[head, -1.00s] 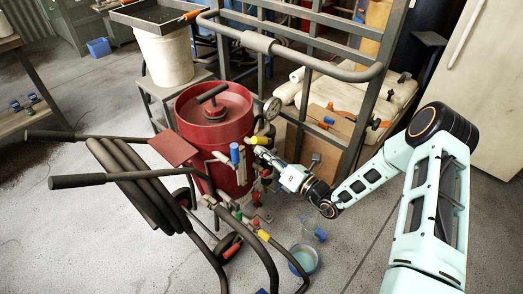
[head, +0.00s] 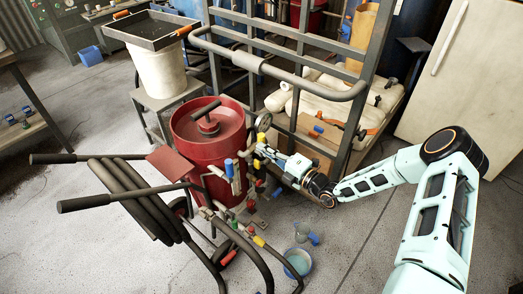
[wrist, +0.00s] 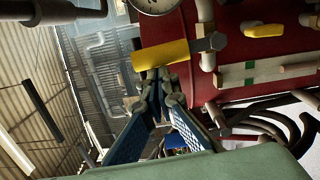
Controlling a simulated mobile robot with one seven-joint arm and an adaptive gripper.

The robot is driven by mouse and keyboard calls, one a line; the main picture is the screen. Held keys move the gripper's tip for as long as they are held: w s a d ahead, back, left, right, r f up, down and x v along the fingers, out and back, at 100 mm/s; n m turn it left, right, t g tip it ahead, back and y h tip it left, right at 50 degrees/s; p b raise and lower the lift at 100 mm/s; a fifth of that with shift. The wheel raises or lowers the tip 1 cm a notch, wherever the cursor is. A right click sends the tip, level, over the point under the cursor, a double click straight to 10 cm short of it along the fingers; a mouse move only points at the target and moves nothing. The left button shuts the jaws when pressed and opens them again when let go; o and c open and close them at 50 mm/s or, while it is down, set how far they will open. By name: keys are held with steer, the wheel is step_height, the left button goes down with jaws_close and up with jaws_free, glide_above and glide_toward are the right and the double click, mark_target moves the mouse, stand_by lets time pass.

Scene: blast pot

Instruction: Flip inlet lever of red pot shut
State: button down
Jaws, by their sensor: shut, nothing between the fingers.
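The red pot (head: 197,150) stands upright left of centre in the head view, and its side fills the right of the wrist view (wrist: 240,75). A yellow lever (head: 261,138) sits at its right side, below the gauge. In the wrist view this yellow lever (wrist: 162,55) lies just beyond my fingertips, its inner end at a bolt on the pipework. My gripper (head: 264,150) is shut and empty, its tips (wrist: 157,78) close against or touching the lever; I cannot tell which. A blue-handled lever (head: 229,168) stands on the pot's front pipe. No label marks the inlet.
A pressure gauge (head: 264,122) sits just above the yellow lever. Another yellow handle (wrist: 264,31) is on the pot's pipework. A grey metal rack (head: 300,75) stands close behind my gripper. A bucket (head: 297,262) is on the floor below; open floor lies to the right.

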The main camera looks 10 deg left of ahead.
steer(key=shift+w+d+r, duration=0.15)
steer(key=shift+w, duration=0.2)
stand_by(0.4)
steer(key=shift+s, duration=0.1)
